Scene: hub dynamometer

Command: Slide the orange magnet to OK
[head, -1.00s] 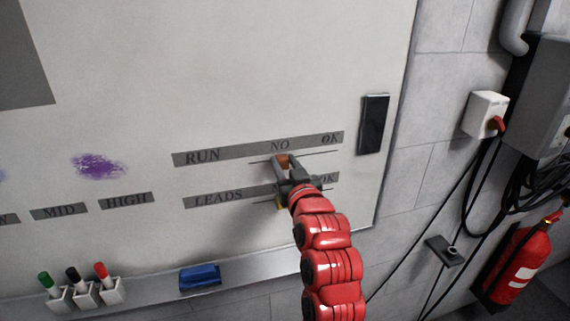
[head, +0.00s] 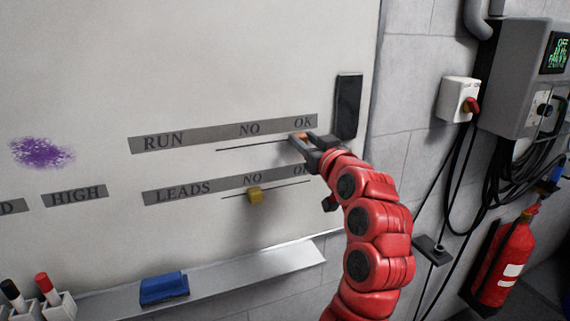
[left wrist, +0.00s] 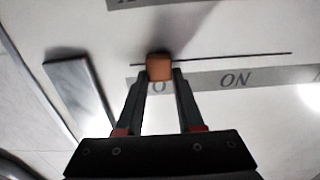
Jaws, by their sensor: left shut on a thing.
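The orange magnet (left wrist: 159,67) is between the fingertips of my left gripper (left wrist: 159,75) in the left wrist view, on the black line below the RUN strip. In the head view my left gripper (head: 302,140) is at the right end of that line, just below the word OK (head: 303,123), and a sliver of orange shows at its tips. The gripper is shut on the magnet. The RUN strip (head: 200,139) reads RUN, NO, OK. My right gripper is not in view.
A yellow magnet (head: 255,195) sits under NO on the LEADS strip (head: 215,186) below. A black bar (head: 348,106) is on the board just right of OK. A tray with a blue eraser (head: 164,288) runs along the bottom. A fire extinguisher (head: 503,262) stands right.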

